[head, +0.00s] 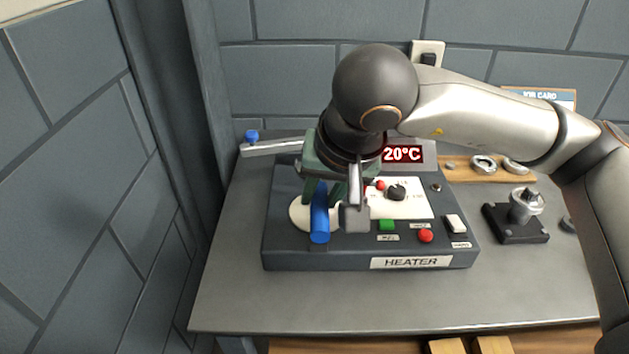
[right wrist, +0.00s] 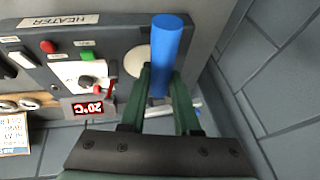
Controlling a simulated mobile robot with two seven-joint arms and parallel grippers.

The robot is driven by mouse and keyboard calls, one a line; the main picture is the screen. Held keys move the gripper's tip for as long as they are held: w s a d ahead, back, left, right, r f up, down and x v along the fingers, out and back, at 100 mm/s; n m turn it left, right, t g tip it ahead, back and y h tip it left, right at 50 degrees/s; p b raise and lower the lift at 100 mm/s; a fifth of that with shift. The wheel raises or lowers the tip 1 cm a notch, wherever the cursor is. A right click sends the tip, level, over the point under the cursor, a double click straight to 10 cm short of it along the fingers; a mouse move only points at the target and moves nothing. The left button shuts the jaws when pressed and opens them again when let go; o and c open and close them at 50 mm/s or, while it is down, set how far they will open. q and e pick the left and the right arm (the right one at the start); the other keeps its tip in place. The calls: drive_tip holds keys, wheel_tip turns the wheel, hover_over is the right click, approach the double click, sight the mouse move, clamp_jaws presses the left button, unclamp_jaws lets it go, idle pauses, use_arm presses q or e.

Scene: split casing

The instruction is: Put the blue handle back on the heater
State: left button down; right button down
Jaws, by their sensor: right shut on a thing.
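The heater (head: 283,250) is a dark grey box on the table, labelled HEATER, and also shows upside down in the right wrist view (right wrist: 45,40). The blue handle (head: 320,222) is a cylinder, also seen in the right wrist view (right wrist: 167,50). My right gripper (head: 325,190) is shut on it; its green fingers (right wrist: 160,82) close around one end. The handle is over or in front of a cream disc (head: 299,213) on the heater's left side. I cannot tell whether it touches the heater. My left gripper is not in view.
A metal bar (head: 272,148) with a blue knob (head: 251,135) lies behind the heater's left. A red display (head: 403,154) reads 20°C. A wooden board with metal rings (head: 484,164) and a dark fixture (head: 517,236) are on the right. The table's front strip (head: 330,305) is clear.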

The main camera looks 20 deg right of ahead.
drive_tip(key=shift+s+f+b, duration=0.1)
drive_tip(key=shift+f+b, duration=0.2)
drive_tip(key=shift+f, duration=0.45)
drive_tip(key=shift+f+b, duration=0.4)
drive_tip(key=shift+f, duration=0.4)
drive_tip(key=shift+b, duration=0.3)
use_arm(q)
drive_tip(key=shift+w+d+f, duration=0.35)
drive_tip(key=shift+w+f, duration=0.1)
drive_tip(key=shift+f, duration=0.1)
use_arm(e)
drive_tip(key=shift+r, duration=0.1)
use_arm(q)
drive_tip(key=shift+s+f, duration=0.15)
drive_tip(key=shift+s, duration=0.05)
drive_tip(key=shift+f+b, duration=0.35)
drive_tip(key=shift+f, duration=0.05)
use_arm(e)
drive_tip(key=shift+b, duration=0.3)
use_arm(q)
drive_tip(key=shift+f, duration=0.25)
